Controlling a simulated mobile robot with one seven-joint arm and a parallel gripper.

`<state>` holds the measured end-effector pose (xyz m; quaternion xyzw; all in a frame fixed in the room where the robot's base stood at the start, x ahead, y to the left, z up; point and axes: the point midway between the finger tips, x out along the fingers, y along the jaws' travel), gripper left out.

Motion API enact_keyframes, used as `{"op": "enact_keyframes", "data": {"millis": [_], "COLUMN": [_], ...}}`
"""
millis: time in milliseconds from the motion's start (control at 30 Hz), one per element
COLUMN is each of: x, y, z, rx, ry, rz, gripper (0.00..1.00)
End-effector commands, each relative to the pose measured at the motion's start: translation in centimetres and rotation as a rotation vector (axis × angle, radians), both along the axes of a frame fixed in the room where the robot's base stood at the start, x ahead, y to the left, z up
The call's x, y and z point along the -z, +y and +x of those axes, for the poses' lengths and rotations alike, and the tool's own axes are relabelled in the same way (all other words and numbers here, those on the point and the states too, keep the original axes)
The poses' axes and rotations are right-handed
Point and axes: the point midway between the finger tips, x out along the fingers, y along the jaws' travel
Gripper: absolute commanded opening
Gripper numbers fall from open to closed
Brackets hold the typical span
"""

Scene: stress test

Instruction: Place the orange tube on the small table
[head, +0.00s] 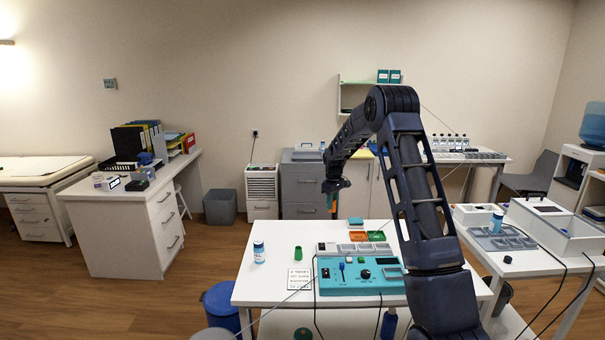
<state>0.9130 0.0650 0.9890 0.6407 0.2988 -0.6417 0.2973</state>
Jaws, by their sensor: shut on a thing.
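My gripper (334,187) is in the air beyond the far edge of the white table, in front of the grey cabinets. It is shut on a slim, small thing, seemingly the orange tube (332,204), which hangs below the fingers. The tube is too small to make out clearly. The white table (262,283) stands in the foreground. On it are a teal device (345,285), a blue-labelled bottle (259,252), a green cup (298,253), a white card (299,279) and small green and orange trays (376,236). My arm hides the table's right part.
A white side table (509,262) with instruments and a blue-capped bottle (496,223) stands at the right. A white desk (115,213) with binders is at the left. A blue bin (221,304) stands by the front table. Cables cross the front and right.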

Motion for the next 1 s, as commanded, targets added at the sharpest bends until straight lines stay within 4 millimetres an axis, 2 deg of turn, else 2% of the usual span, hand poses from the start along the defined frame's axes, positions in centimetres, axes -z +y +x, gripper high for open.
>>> {"op": "enact_keyframes", "data": {"millis": [33, 200, 300, 433, 567, 667, 767, 1000], "x": [0.9, 3.7, 5.0, 6.1, 6.8, 6.4, 5.0, -0.7], "y": [-2.0, -7.7, -10.4, -12.9, -14.1, -14.4, -14.1, -13.0], "z": [-1.3, -5.5, -7.9, -10.4, -11.9, -12.4, -12.8, -14.7], "rx": [0.095, 0.42, 0.588, 0.749, 0.841, 0.868, 0.874, 0.871], "ry": [0.004, 0.003, 0.002, 0.001, 0.0, -0.003, -0.004, -0.006], "rz": [-0.001, -0.001, -0.001, -0.002, -0.002, -0.002, -0.001, 0.002], "gripper": [0.07, 0.07, 0.07, 0.07, 0.07, 0.07, 0.07, 0.07]}}
